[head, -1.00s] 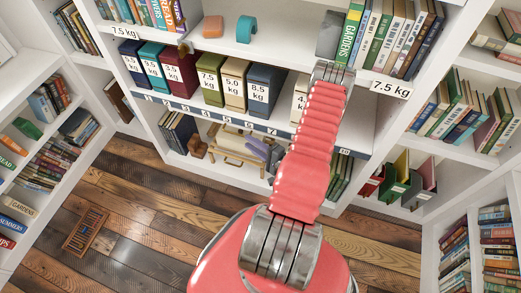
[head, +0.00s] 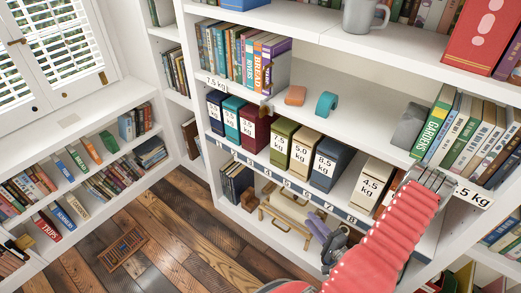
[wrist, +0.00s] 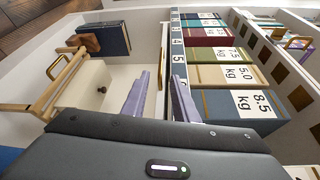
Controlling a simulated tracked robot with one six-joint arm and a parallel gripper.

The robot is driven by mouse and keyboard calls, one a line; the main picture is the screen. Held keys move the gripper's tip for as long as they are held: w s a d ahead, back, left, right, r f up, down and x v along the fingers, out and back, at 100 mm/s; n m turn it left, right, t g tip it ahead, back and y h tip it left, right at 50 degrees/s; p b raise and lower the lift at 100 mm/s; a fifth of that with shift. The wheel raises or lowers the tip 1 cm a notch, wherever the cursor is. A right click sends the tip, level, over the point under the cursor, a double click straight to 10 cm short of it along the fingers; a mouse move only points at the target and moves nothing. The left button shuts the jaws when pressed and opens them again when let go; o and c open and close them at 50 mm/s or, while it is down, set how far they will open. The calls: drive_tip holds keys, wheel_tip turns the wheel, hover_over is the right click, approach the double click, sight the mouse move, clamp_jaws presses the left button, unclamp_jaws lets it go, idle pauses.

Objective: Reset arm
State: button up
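My red arm (head: 395,235) rises from the bottom of the head view to a grey joint at the shelf edge. My gripper (head: 316,222) hangs below that joint, in front of the lower shelf opening. My gripper is open and empty. It is beside the numbered shelf edge (wrist: 178,55), level with a wooden-framed, cream-coloured item (wrist: 95,85) on the lower shelf.
Weight-labelled books stand above the numbered strip, including a dark blue 8.5 kg one (head: 330,163) and a cream 4.5 kg one (head: 372,187). A teal arch (head: 327,103) and an orange block (head: 295,96) sit higher. The wooden floor (head: 185,235) at left is mostly open.

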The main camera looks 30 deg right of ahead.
drive_tip(key=s+a+m+g+y, duration=0.1)
drive_tip(key=a+m+y, duration=0.1)
drive_tip(key=a+y, duration=0.55)
drive_tip(key=s+a+r+n+g+y, duration=0.3)
drive_tip(key=a+r+n+g+y, duration=0.25)
drive_tip(key=a+r+g, duration=0.5)
drive_tip(key=a+r+n+g+h, duration=0.25)
drive_tip(key=r+n+h, duration=0.25)
drive_tip(key=r, duration=0.5)
drive_tip(key=a+r+n+g+h, duration=0.1)
drive_tip(key=r+n+g+h, duration=0.2)
drive_tip(key=r+n+h, duration=0.5)
drive_tip(key=a+r+n+t, duration=0.2)
drive_tip(key=a+r, duration=0.3)
drive_tip(key=r, duration=0.3)
drive_tip(key=a+r+n+t+y, duration=0.1)
drive_tip(key=a+r+n+t, duration=0.1)
drive_tip(key=a+r, duration=0.4)
drive_tip(key=shift+w+a+r+t, duration=0.3)
drive_tip(key=shift+w+r+t, duration=0.1)
drive_tip(key=shift+r+t, duration=0.4)
